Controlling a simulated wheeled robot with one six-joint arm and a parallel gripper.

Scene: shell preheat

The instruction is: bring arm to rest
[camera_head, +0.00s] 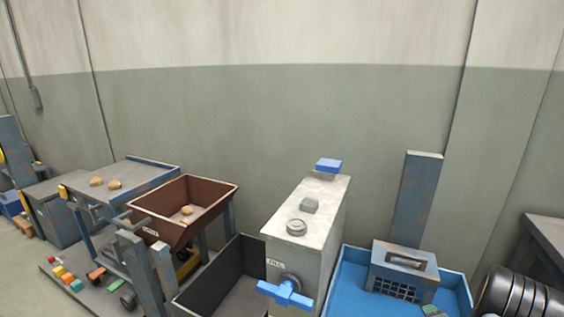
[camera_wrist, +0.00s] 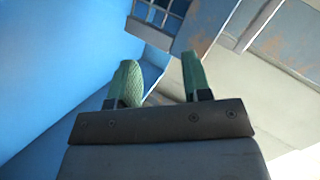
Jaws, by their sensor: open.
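My gripper (camera_wrist: 161,78) shows in the wrist view with its two green-padded fingers apart. Nothing shows between them. Behind the fingers are the blue surface of a tray (camera_wrist: 60,70) and part of a grey-blue box with slots (camera_wrist: 168,12). In the head view, a small green piece (camera_head: 431,310) shows at the bottom, over the blue tray (camera_head: 455,284); I cannot tell whether it is a fingertip.
The grey-blue handled box (camera_head: 402,262) stands in the blue tray. Left of it is a tall pale cabinet (camera_head: 335,215) with a blue valve handle (camera_head: 285,294) and a blue block (camera_head: 328,165) on top. Further left are a dark open bin (camera_head: 225,275), a brown hopper (camera_head: 190,193) and a workbench (camera_head: 150,172).

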